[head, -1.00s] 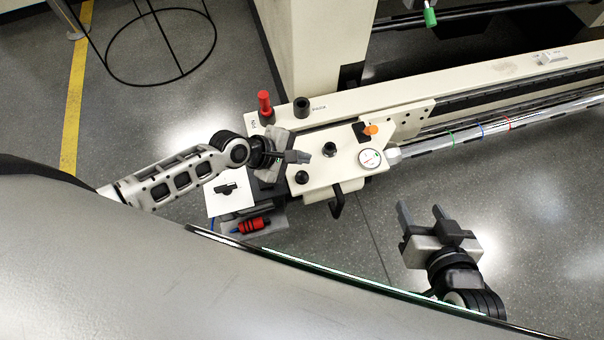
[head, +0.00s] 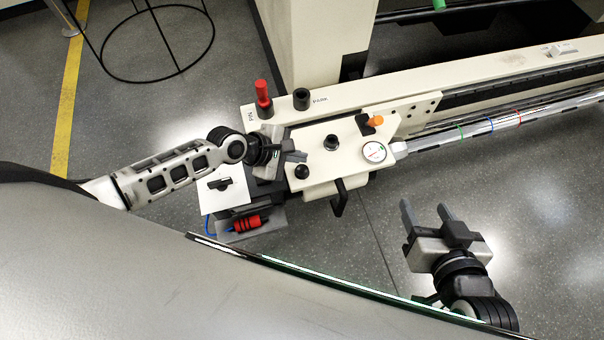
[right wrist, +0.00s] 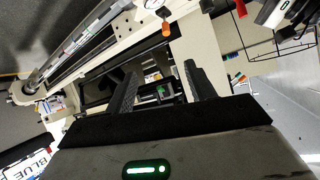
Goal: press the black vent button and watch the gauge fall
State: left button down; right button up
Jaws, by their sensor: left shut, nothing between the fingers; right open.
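A cream panel (head: 346,165) carries two round black knobs or buttons: a smaller one (head: 302,171) near its left edge and a larger one (head: 330,142) further right. I cannot tell by label which is the vent button. The round white gauge (head: 374,152) has a green patch and a red mark; its needle is too small to read. My left gripper (head: 298,156) is shut and empty, its tips just behind the smaller black button in the picture, apparently apart from it. My right gripper (head: 424,206) is open and empty over the floor, right of the panel; its fingers also show in the right wrist view (right wrist: 160,88).
A red knob (head: 263,97) and a black knob (head: 301,99) stand on the beam behind the panel. An orange-tipped lever (head: 376,121) is beside the gauge. A red connector (head: 248,223) lies at the lower left.

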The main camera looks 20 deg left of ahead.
aim_at(297, 171)
pick_arm(q)
notch_tip(297, 171, down, 2)
jog(key=shift+f+b, duration=0.15)
jog(key=shift+b, duration=0.3)
jog(key=shift+f+b, duration=0.3)
jog(key=shift+f, duration=0.1)
pick_arm(e)
jog(key=shift+s+f, duration=0.1)
jog(key=shift+f, duration=0.3)
jog(key=shift+a, duration=0.1)
jog(key=shift+r, duration=0.15)
dwell(0.6)
pick_arm(q)
jog(key=shift+f, duration=0.4)
pick_arm(e)
jog(key=shift+f, duration=0.25)
pick_arm(q)
jog(key=shift+f+b, duration=0.4)
pick_arm(e)
jog(key=shift+f, duration=0.3)
jog(key=shift+r, duration=0.15)
pick_arm(q)
jog(key=shift+r+p, duration=0.8)
jog(key=shift+p, duration=0.2)
pick_arm(e)
jog(key=shift+r, duration=0.95)
